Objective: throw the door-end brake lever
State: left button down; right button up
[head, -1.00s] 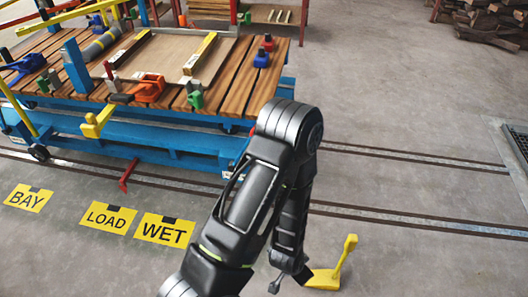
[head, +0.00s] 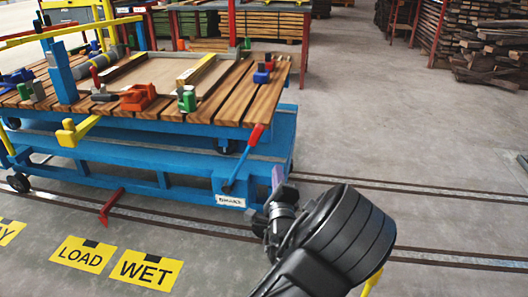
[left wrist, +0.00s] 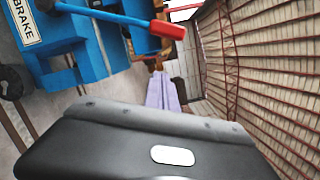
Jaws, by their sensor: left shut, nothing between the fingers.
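The brake lever (head: 243,158) is a blue bar with a red grip, on the near right end of the blue trolley. It leans up to the right above a white BRAKE label (head: 230,200). The lever also shows at the top of the left wrist view (left wrist: 168,29), with the label (left wrist: 24,22) at upper left. My left gripper (head: 278,175) is shut and empty, just right of the lever and lower than the red grip, apart from it. Its pale purple fingers (left wrist: 162,88) point up in the left wrist view, below the grip. My right gripper is not in view.
The trolley's slatted wooden deck (head: 225,105) carries clamps and bars. A yellow arm (head: 77,130) and a red floor lever (head: 110,207) stick out in front. Rails (head: 420,195) cross the floor to the right. A yellow floor piece (head: 373,282) is mostly hidden by my arm.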

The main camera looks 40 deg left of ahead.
pick_arm(q)
jog(key=w+a+r+b, duration=0.2)
jog(key=w+a+b, duration=0.3)
jog(key=a, duration=0.4)
jog(key=shift+w+a+r, duration=0.25)
jog(key=shift+w+a, duration=0.1)
jog(key=shift+a, duration=0.05)
jog(key=shift+r, duration=0.1)
